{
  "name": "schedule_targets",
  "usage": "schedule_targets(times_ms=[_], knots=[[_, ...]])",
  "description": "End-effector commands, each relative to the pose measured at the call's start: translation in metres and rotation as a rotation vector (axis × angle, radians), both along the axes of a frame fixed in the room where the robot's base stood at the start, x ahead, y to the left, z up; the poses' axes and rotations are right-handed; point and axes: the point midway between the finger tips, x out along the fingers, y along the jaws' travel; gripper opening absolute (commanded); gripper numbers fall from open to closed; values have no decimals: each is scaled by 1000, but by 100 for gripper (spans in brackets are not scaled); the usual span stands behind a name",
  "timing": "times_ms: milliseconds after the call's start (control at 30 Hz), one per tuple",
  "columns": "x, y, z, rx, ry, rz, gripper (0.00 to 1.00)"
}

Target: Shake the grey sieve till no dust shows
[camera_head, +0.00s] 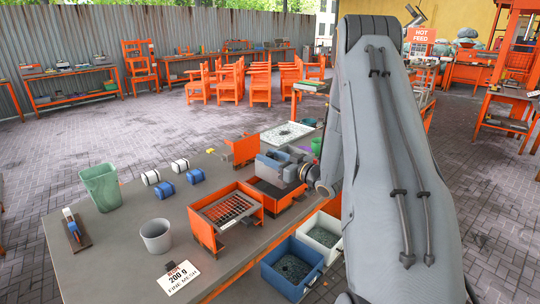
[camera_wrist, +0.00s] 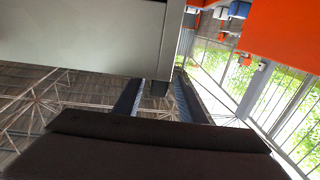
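My gripper (camera_wrist: 159,98) shows in the wrist view as two dark fingers standing apart. In the head view my wrist reaches to a grey-blue body (camera_head: 272,165) above a dark-floored orange box (camera_head: 284,204); the fingertips are hidden there. No dust can be made out on a sieve.
An orange box with a barred grate (camera_head: 228,209) stands close by.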

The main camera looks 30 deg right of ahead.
Motion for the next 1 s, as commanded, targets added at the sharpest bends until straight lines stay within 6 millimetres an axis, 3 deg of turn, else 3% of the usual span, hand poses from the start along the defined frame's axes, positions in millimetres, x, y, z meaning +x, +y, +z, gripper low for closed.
schedule_targets(times_ms=[233,467,700,1000], knots=[[1,-1,0,0,0,-2,38],[1,-1,0,0,0,-2,0],[0,2,0,0,0,-1,0],[-6,36,1,-1,-1,-1,0]])
